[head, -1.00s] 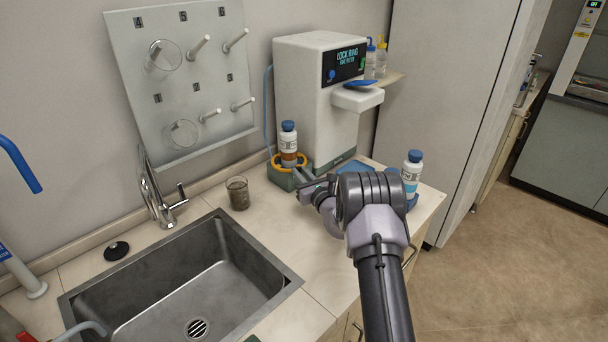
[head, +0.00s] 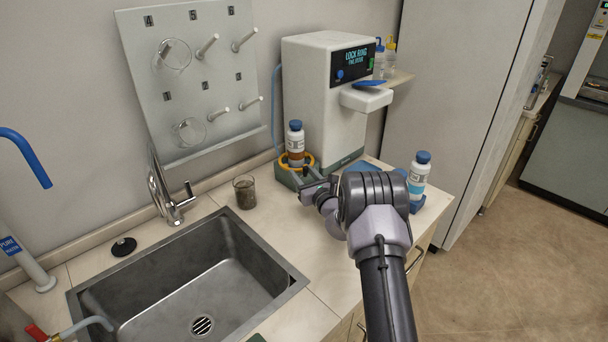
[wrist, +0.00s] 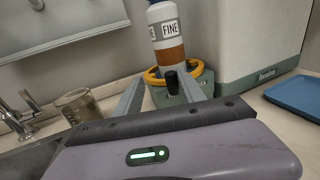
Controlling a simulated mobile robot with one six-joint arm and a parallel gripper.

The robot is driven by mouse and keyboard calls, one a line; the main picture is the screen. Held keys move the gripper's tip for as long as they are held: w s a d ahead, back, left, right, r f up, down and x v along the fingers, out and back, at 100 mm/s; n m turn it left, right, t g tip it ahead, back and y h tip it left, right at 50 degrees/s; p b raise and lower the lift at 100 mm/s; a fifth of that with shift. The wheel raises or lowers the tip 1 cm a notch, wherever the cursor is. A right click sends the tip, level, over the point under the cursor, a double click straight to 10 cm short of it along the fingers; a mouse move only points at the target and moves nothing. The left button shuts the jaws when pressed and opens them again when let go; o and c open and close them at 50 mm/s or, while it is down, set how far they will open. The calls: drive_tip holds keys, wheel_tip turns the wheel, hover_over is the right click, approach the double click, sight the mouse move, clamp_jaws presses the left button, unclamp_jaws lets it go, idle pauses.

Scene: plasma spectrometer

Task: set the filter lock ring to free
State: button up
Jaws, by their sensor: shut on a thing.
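The filter lock ring (head: 311,161) is a yellow-orange ring on a green base, around the foot of a white bottle (head: 295,138) with a blue cap and a brown band. In the wrist view the ring (wrist: 152,77) and the bottle, labelled FINE (wrist: 169,30), stand straight ahead. A black knob (wrist: 171,80) stands at the ring's near side, between my fingers. My gripper (wrist: 163,84) is shut on this knob, with one grey finger on each side. In the head view my gripper (head: 306,180) is at the front of the base, and my wrist partly hides it.
The white spectrometer (head: 315,85) stands behind, its display (head: 353,62) reading LOCK RING. A second blue-capped bottle (head: 418,178) stands to the right. A blue tray (wrist: 298,95) lies right.

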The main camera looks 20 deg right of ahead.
drive_tip(key=shift+a, duration=0.1)
drive_tip(key=s+p, duration=0.3)
drive_tip(key=s, duration=1.4)
drive_tip(key=shift+s+d, duration=0.2)
drive_tip(key=shift+d, duration=0.2)
